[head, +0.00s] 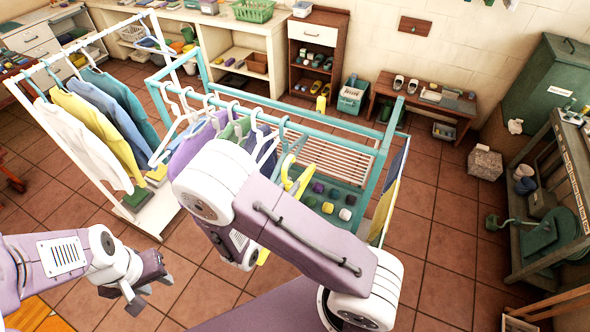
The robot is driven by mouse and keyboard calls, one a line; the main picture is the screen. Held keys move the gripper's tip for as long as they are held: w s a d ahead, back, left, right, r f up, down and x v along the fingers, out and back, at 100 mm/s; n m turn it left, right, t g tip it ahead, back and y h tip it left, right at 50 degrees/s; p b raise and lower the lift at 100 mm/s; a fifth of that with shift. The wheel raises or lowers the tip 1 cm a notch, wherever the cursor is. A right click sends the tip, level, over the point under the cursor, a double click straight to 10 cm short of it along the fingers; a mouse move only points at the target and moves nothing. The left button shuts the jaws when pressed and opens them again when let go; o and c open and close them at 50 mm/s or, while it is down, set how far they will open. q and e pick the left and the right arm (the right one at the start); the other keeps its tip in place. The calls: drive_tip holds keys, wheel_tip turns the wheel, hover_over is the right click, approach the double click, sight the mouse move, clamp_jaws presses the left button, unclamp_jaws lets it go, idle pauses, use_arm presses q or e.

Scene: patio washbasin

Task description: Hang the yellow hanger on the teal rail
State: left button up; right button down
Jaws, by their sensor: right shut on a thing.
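The teal rail (335,122) is the long upper bar of a teal rack in the middle. Several hangers with purple, green and dark clothes hang along its left part. The yellow hanger (298,178) shows partly beside my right arm, just below the rail and right of the white hangers. Its lower part is hidden by the arm, and I cannot tell whether its hook touches the rail. My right gripper (243,248) is mostly hidden behind my arm, with its fingertips out of sight. My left gripper (141,284) is open and empty at lower left, above the floor.
A white rack (92,47) with white, yellow, blue and teal shirts stands at left. Colored items lie on the teal rack's lower shelf (355,180).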

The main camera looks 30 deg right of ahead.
drive_tip(key=x, duration=0.4)
drive_tip(key=r+b+x, duration=0.1)
drive_tip(key=x, duration=0.3)
drive_tip(key=r+b+x, duration=0.1)
drive_tip(key=x, duration=0.2)
drive_tip(key=shift+w+d+f, duration=0.15)
drive_tip(key=shift+w+d, duration=0.25)
drive_tip(key=shift+d, duration=0.1)
drive_tip(key=shift+w+d, duration=0.3)
drive_tip(key=shift+d, duration=0.15)
drive_tip(key=shift+w+d+b, duration=0.7)
drive_tip(key=shift+w+d, duration=0.7)
drive_tip(key=shift+d, duration=0.2)
